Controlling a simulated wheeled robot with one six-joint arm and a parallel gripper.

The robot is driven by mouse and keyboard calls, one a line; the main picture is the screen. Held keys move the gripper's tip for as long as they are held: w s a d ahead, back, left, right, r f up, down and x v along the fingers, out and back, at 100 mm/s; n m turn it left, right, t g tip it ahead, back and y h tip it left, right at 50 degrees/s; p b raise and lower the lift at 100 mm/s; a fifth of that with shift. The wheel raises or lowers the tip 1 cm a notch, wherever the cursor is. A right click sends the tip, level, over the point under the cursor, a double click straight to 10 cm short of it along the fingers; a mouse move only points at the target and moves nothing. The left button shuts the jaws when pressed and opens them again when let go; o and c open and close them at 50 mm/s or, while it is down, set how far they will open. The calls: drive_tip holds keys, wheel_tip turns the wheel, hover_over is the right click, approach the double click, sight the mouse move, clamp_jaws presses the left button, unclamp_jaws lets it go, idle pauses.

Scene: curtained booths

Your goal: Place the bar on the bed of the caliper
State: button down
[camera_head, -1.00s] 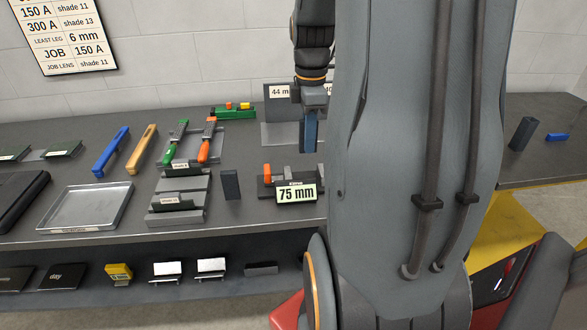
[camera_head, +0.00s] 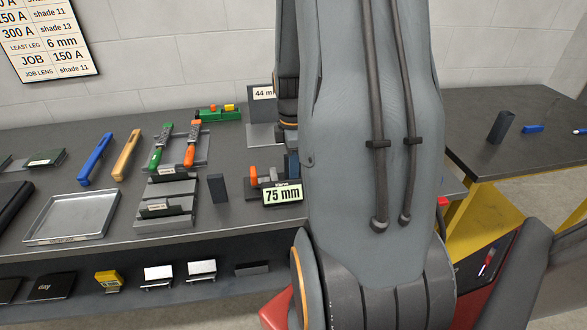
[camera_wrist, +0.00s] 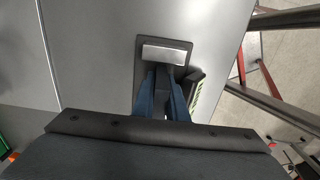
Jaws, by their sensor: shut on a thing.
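The caliper (camera_head: 263,184) sits near the front edge of the bench, with a dark base, an orange part and a "75 mm" display (camera_head: 283,193). In the head view my gripper's blue finger (camera_head: 292,165) is low at the caliper's right end, mostly hidden by my arm. In the wrist view my gripper (camera_wrist: 163,76) is over the dark caliper base (camera_wrist: 141,62), which carries a pale metal block (camera_wrist: 165,52). The fingers are shut on a dark piece, taken as the bar, barely visible between them. Whether it touches the bed cannot be told.
An upright dark block (camera_head: 217,188) stands left of the caliper. Stepped grey holders (camera_head: 168,200), a metal tray (camera_head: 75,215) and green and orange-handled tools (camera_head: 191,145) lie farther left. A "44 mm" stand (camera_head: 264,130) is behind. A second table (camera_head: 515,160) is at right.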

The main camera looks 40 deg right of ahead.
drive_tip(key=shift+f, duration=0.1)
drive_tip(key=c, duration=2)
unclamp_jaws()
drive_tip(key=shift+c, duration=0.2)
wheel_tip(320, 180, up, 12)
drive_tip(key=b, duration=0.2)
drive_tip(key=shift+a+b, duration=0.1)
drive_tip(key=shift+b, duration=0.2)
drive_tip(key=s+a+f+m, duration=0.1)
drive_tip(key=a+m, duration=0.3)
drive_tip(key=a, duration=0.4)
drive_tip(key=a+f+m+t, duration=0.1)
drive_tip(key=a+f+m, duration=0.2)
drive_tip(key=a, duration=0.5)
drive_tip(key=s+a+f+m, duration=0.1)
drive_tip(key=a+f+m, duration=0.2)
drive_tip(key=a, duration=0.5)
drive_tip(key=shift+s+f+m, duration=0.3)
drive_tip(key=shift+f+m, duration=0.1)
drive_tip(key=shift+m, duration=0.4)
